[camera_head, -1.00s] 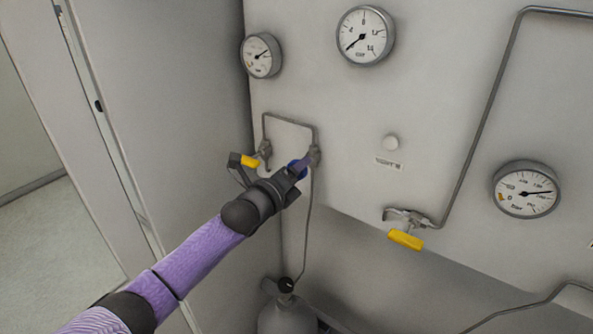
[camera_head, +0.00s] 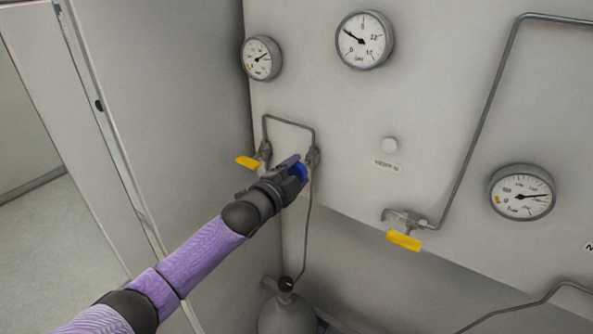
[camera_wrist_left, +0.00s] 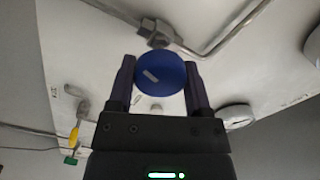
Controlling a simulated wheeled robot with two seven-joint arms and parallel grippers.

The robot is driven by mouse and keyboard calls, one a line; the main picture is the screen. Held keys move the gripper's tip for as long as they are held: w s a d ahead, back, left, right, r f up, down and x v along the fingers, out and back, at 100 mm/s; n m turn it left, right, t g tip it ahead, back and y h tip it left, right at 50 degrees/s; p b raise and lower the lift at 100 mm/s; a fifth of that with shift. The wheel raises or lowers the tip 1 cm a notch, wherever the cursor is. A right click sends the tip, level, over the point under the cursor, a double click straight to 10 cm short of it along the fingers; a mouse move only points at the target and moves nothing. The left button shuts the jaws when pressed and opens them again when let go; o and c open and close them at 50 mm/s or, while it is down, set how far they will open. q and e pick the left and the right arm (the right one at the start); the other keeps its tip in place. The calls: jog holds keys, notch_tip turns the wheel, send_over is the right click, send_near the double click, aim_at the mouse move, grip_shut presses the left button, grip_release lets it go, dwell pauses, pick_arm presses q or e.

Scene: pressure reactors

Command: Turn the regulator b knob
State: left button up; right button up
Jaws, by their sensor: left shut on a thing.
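The blue regulator knob (camera_head: 298,170) sits on the grey fitting at the lower left of the panel, partly hidden by my gripper. In the left wrist view the knob (camera_wrist_left: 161,74) is a round blue disc with a small pale mark, between my two fingers. My left gripper (camera_head: 293,168) is shut on the knob, one finger on each side of it. The wrist view shows the left gripper (camera_wrist_left: 160,85) too. The knob's own label cannot be read. My right gripper is not in view.
A yellow-handled valve (camera_head: 248,162) is close to the left of my gripper. Another yellow handle (camera_head: 404,240) is to the right. Gauges (camera_head: 262,58), (camera_head: 364,40) and (camera_head: 522,192) are on the panel. A gas cylinder (camera_head: 287,314) stands below.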

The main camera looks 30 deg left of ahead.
pick_arm(q)
jog(key=n, duration=0.4)
jog(key=shift+n, duration=0.3)
jog(key=n, duration=0.3)
jog(key=shift+n+p, duration=0.3)
jog(key=shift+n, duration=0.1)
jog(key=n, duration=0.3)
jog(key=shift+f, duration=0.1)
jog(key=shift+n, duration=2.1)
jog(key=o, duration=1.3)
jog(key=shift+a, duration=0.1)
